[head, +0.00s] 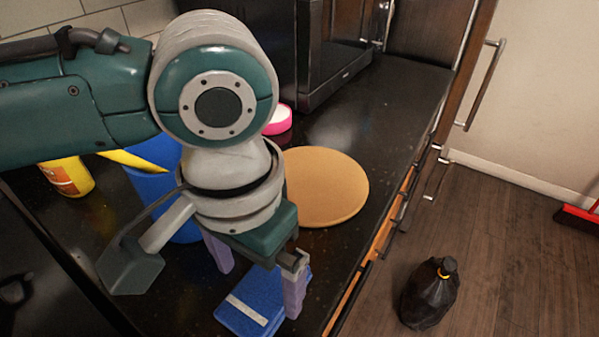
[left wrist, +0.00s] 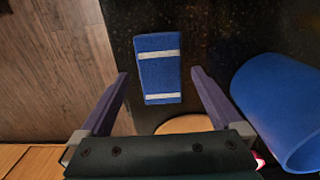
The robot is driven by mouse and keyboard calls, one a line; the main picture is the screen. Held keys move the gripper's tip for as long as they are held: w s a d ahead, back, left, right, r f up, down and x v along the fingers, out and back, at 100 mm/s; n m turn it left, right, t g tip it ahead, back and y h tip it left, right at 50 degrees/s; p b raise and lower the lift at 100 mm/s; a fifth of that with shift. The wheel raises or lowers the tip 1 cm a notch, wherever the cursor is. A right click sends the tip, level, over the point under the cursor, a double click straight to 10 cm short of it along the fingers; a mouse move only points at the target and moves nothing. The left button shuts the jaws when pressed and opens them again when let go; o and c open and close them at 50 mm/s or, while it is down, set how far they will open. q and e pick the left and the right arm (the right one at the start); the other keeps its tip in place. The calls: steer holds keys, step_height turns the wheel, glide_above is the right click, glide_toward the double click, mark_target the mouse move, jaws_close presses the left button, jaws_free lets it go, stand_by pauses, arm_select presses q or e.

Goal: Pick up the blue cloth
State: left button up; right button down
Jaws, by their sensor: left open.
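The blue cloth (head: 254,304) lies folded on the dark countertop near its front edge, with a white stripe showing. In the left wrist view the cloth (left wrist: 158,70) shows two white stripes and lies ahead of the fingers, roughly between their lines. My left gripper (head: 258,278) is open and empty above the cloth, with its purple fingers apart. In the left wrist view its fingertips (left wrist: 159,74) stand on either side of the cloth's lower part. In the head view the right finger hides part of the cloth. My right gripper is not in view.
A round wooden board (head: 325,188) lies behind the gripper. A blue cylindrical container (head: 150,190) stands left of it, beside a yellow bottle (head: 68,176). A pink-and-white round item (head: 279,121) is farther back. A black bottle (head: 429,293) stands on the floor.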

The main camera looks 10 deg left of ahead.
mark_target(259, 294)
arm_select(q)
step_height(259, 294, down, 4)
steer(key=shift+s, duration=0.1)
steer(key=c, duration=1.2)
